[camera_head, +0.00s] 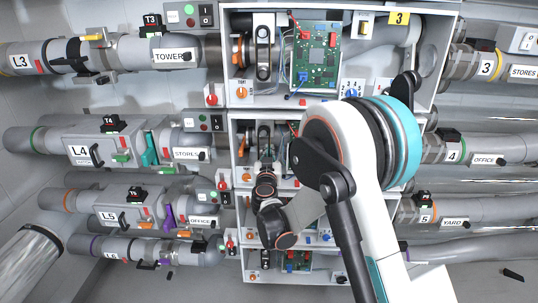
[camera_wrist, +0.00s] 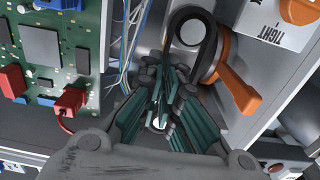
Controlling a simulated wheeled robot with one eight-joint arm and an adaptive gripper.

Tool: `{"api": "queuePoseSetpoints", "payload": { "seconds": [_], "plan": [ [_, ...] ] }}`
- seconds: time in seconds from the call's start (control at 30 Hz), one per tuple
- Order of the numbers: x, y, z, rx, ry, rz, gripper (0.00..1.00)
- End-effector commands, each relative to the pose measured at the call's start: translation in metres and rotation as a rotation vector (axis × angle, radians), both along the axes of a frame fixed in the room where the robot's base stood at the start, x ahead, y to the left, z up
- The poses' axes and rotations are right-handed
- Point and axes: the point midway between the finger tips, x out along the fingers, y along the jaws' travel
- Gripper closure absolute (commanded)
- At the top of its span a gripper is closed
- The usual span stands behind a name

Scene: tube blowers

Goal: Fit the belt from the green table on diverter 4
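My gripper (camera_head: 265,165) reaches into the diverter 4 cabinet, in the row labelled 4 in the head view. In the wrist view my gripper (camera_wrist: 165,78) has its teal-lined fingers close together, with a narrow dark gap between them. A black belt (camera_wrist: 211,36) loops over a pale round pulley (camera_wrist: 191,32), and its lower part runs down to the fingers, which hide it. A small pale hub (camera_wrist: 157,124) shows between the fingers. I cannot tell whether the fingers grip the belt. The green table does not show.
An orange tension lever (camera_wrist: 238,90) stands right of the belt, near the TIGHT label (camera_wrist: 270,28). A green circuit board (camera_wrist: 45,45) with a red connector (camera_wrist: 68,102) and thin wires is close on the left. In the head view, the diverter 3 cabinet (camera_head: 340,8) is above.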

Motion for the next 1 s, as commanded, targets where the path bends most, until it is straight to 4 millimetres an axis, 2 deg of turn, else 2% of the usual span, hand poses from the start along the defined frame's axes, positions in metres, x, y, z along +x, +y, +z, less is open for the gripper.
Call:
{"api": "queuePoseSetpoints", "payload": {
  "seconds": [0.23, 0.3, 0.37, 0.77, 0.87, 1.0],
  "plan": [
    [0.004, 0.000, 0.000, 0.000, 0.000, 0.000, 1.00],
    [0.004, 0.000, 0.000, 0.000, 0.000, 0.000, 0.83],
    [0.004, 0.000, 0.000, 0.000, 0.000, 0.000, 0.72],
    [-0.001, 0.000, 0.000, 0.000, 0.000, 0.000, 0.72],
    [-0.012, 0.001, 0.000, 0.000, 0.000, 0.001, 0.72],
    [-0.039, 0.002, 0.000, 0.000, 0.000, 0.002, 0.72]
  ]
}}
